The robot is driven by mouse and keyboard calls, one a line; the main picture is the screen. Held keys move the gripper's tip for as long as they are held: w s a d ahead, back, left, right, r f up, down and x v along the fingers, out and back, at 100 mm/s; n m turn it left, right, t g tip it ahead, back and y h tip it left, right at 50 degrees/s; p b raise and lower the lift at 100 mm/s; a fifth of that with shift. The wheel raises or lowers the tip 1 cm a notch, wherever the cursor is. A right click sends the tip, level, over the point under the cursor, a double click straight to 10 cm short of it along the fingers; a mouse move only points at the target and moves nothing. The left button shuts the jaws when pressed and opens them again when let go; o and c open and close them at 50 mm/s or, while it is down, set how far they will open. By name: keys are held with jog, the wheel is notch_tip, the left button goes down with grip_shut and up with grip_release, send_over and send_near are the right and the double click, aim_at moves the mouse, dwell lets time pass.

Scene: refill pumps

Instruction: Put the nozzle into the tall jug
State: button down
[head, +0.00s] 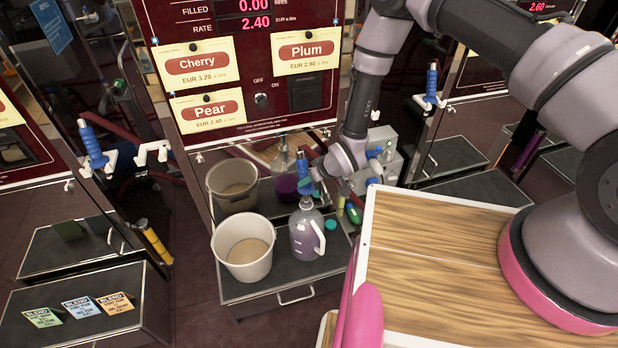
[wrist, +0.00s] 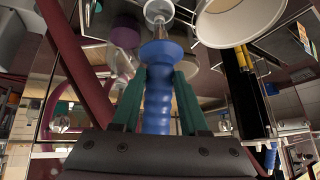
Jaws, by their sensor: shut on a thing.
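The tall jug (head: 306,240) is clear with a white handle and holds purple liquid. It stands upright on the dark tray of the pump, right of a white bucket. My gripper (head: 312,184) is just above the jug's mouth. In the wrist view its green fingers (wrist: 157,95) are shut on the ribbed blue grip of the nozzle (wrist: 157,102). The nozzle's metal spout points at a pale ring (wrist: 158,10), which looks like the jug's mouth. I cannot tell whether the spout tip is inside it. The blue nozzle also shows in the head view (head: 303,170).
The white bucket (head: 243,262) stands close on the jug's left, with pale content. The shiny panel behind mirrors both. Small bottles (head: 352,212) stand right of the jug. A wooden-topped counter (head: 430,270) lies at the right. Another blue nozzle (head: 92,145) hangs at the left.

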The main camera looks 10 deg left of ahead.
aim_at(311, 191)
jog(key=shift+f, duration=2.9)
jog(key=shift+c, duration=1.8)
grip_release()
